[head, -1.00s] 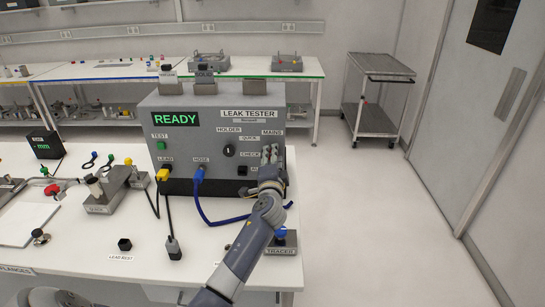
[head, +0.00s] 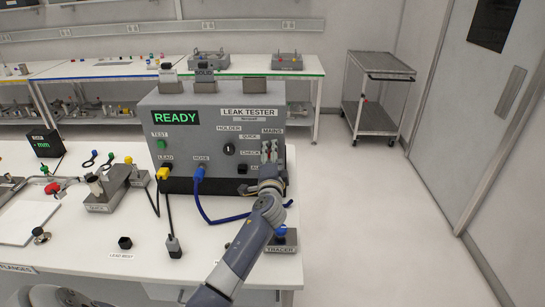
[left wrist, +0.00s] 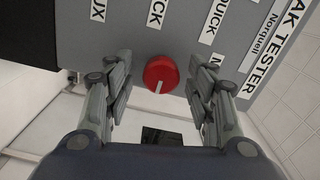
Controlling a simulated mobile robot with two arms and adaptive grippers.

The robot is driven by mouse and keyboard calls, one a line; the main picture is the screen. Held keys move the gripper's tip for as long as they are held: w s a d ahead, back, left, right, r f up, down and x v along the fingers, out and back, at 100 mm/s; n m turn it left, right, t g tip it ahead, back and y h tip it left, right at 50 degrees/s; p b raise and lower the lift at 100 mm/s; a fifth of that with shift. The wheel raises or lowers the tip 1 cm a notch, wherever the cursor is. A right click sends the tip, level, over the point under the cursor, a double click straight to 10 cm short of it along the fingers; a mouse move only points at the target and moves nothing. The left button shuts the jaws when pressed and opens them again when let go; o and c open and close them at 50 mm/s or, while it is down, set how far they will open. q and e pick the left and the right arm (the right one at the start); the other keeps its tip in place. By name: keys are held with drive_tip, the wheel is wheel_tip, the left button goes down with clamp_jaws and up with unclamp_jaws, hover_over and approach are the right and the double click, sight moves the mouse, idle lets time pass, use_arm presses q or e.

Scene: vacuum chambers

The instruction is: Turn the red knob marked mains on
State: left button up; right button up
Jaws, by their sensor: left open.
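The red knob (left wrist: 161,74) on the grey leak tester (head: 205,150) shows in the left wrist view, with a white line on its face. It lies between the two fingers of my left gripper (left wrist: 160,80). The fingers are open, one on each side, with visible gaps to the knob. In the head view my left gripper (head: 269,152) is in front of the panel's right side, below the MAINS label (head: 271,131). It hides the knob there. The tester's screen (head: 176,118) reads READY in green. My right gripper is not in view.
A blue hose (head: 205,215) and dark leads hang from the panel front onto the white table (head: 80,250). The TRACER block (head: 283,242) stands below my arm at the table's right edge. A metal fixture (head: 103,193) stands left.

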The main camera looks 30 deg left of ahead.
use_arm(q)
drive_tip(key=shift+d, duration=0.1)
drive_tip(key=v, duration=1.2)
drive_tip(key=shift+s, duration=0.1)
